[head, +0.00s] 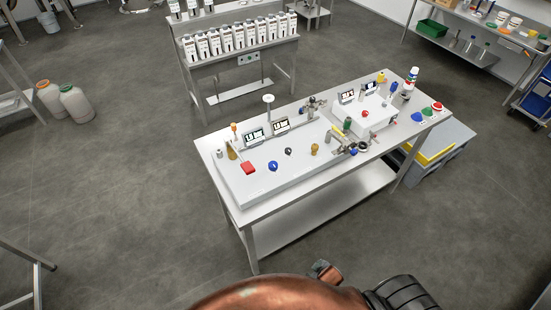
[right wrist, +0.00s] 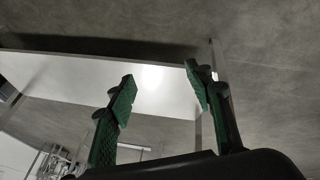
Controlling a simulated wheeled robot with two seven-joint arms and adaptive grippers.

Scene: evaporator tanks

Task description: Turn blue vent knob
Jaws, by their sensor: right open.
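A blue knob (head: 272,166) sits on top of the long white tank box (head: 250,187) on the steel table. It stands between a red block-shaped handle (head: 249,168) and a small black knob (head: 288,151). I cannot read any label marking it as the vent knob. My right gripper (right wrist: 162,88) is open in the right wrist view, with green-padded fingers apart and nothing between them. The blue knob does not show in that view. In the head view my copper-coloured arm shows at the bottom edge, well short of the table, with no fingertips visible. My left gripper is not in view.
The steel table (head: 262,222) has a lower shelf. A smaller white box with a red knob (head: 365,114) stands right of the long one. Coloured knobs (head: 427,113) lie at the right end. Grey crates (head: 436,152) stand beyond. The floor before the table is clear.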

